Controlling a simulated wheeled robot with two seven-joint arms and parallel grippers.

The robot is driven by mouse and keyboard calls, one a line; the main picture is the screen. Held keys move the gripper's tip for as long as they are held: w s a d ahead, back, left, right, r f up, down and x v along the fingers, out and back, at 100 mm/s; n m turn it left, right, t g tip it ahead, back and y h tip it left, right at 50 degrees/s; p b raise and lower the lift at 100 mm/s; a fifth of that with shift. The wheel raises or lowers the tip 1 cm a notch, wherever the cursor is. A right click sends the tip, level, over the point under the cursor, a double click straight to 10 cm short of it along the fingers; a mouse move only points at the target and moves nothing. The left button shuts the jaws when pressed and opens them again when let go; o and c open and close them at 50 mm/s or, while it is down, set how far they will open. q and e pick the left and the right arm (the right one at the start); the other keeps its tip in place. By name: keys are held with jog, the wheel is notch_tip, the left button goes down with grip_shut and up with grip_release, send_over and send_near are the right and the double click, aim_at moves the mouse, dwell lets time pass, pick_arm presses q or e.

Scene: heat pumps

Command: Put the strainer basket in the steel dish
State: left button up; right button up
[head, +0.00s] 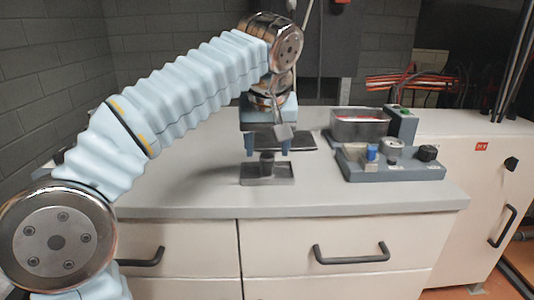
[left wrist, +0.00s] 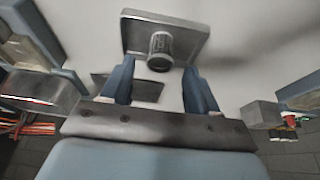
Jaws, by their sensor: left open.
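A small dark cylinder with a mesh-like side, which looks like the strainer basket (head: 267,158), stands in a shallow grey metal tray, likely the steel dish (head: 284,181), on the counter. In the left wrist view the basket (left wrist: 160,48) stands inside the raised rim of the dish (left wrist: 203,27). My left gripper (head: 267,152) points down over it, open, with its blue fingers apart. In the left wrist view the basket is centred just beyond the fingertips (left wrist: 160,72), with no clear contact. My right gripper is not in view.
A dark flat plate (head: 303,138) lies behind the gripper. To the right stand a grey block with several fittings (head: 395,172) and a metal bin with red contents (head: 360,127). The counter (head: 190,190) is clear left of the dish.

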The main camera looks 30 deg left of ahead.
pick_arm(q)
jog(key=p+v, duration=0.1)
jog(key=v, duration=0.6)
jog(key=shift+p, duration=0.35)
